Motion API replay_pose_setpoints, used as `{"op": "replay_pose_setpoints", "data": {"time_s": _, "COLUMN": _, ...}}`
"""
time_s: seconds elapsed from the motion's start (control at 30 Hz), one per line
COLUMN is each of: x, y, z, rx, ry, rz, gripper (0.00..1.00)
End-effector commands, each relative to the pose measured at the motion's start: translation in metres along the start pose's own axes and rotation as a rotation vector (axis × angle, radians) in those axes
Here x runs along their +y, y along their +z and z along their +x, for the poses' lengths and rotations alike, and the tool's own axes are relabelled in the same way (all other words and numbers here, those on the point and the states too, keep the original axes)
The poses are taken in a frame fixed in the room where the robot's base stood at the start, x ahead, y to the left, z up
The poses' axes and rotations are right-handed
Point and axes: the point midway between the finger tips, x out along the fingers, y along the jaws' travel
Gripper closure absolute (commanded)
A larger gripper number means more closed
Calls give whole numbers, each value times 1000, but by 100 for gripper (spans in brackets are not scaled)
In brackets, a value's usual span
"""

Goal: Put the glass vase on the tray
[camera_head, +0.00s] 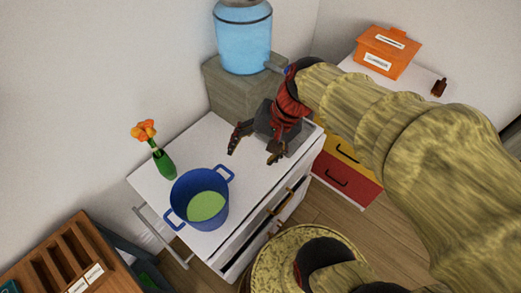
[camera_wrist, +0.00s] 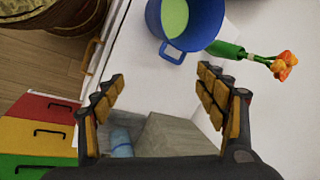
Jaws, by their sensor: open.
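A green glass vase (camera_head: 165,165) with orange flowers stands on the white cabinet top, behind and left of a blue pot. It also shows in the wrist view (camera_wrist: 228,49), at the upper right. My gripper (camera_head: 254,147) is open and empty above the right part of the cabinet top, well apart from the vase. Its two fingers frame the lower middle of the wrist view (camera_wrist: 165,105). A flat grey piece (camera_head: 303,138), apparently the tray, shows at the cabinet's right end, partly hidden by my gripper.
The blue two-handled pot (camera_head: 185,188) with green contents stands close to the vase. A blue water jug (camera_head: 243,45) rests on a grey block (camera_head: 228,92) behind. An orange box (camera_head: 387,50) and small brown bottle (camera_head: 439,88) stand right. A wooden rack (camera_head: 40,262) is lower left.

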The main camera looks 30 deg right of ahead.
Motion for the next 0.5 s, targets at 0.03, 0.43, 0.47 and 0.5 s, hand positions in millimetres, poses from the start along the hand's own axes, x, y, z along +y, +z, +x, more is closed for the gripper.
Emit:
{"op": "replay_pose_setpoints", "data": {"time_s": 0.03, "x": -4, "y": 12, "z": -10, "rx": 42, "ry": 32, "rz": -121, "gripper": 28}}
{"op": "replay_pose_setpoints", "data": {"time_s": 0.43, "x": -3, "y": 44, "z": -67, "rx": 313, "ry": 203, "rz": -731, "gripper": 28}}
{"op": "replay_pose_setpoints", "data": {"time_s": 0.47, "x": -3, "y": 44, "z": -69, "rx": 321, "ry": 206, "rz": -744, "gripper": 28}}
{"op": "replay_pose_setpoints", "data": {"time_s": 0.5, "x": -3, "y": 44, "z": -70, "rx": 328, "ry": 210, "rz": -757, "gripper": 28}}
